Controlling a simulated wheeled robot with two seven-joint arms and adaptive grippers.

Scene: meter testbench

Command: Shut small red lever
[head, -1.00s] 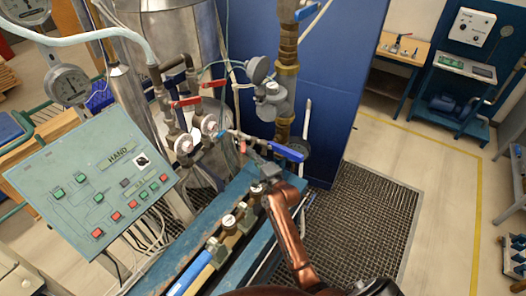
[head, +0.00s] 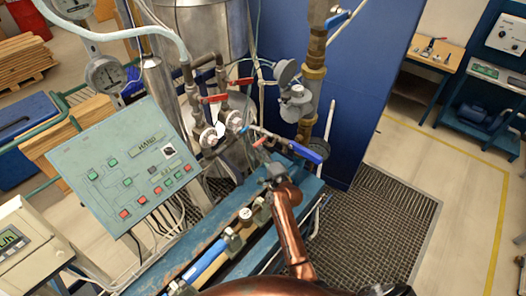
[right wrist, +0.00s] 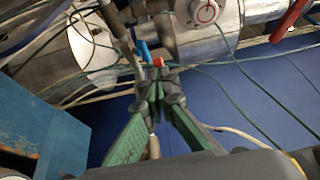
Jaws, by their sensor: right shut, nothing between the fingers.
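A small red lever (head: 259,142) sits on the thin pipework beside a long blue lever handle (head: 305,152). My right gripper (head: 264,155) is just below it in the head view, coming up from the bottom. In the right wrist view the fingers (right wrist: 160,84) are together with nothing between them. A small red part, probably this lever (right wrist: 158,63), shows just beyond the fingertips. I cannot tell whether they touch. My left gripper is in neither view.
Two larger red levers (head: 213,99) (head: 241,82) sit on the pipes behind. A green control panel (head: 125,165) stands at the left. A blue bench beam with valves and a blue pipe (head: 208,262) runs below. Floor grating (head: 380,225) lies at the right.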

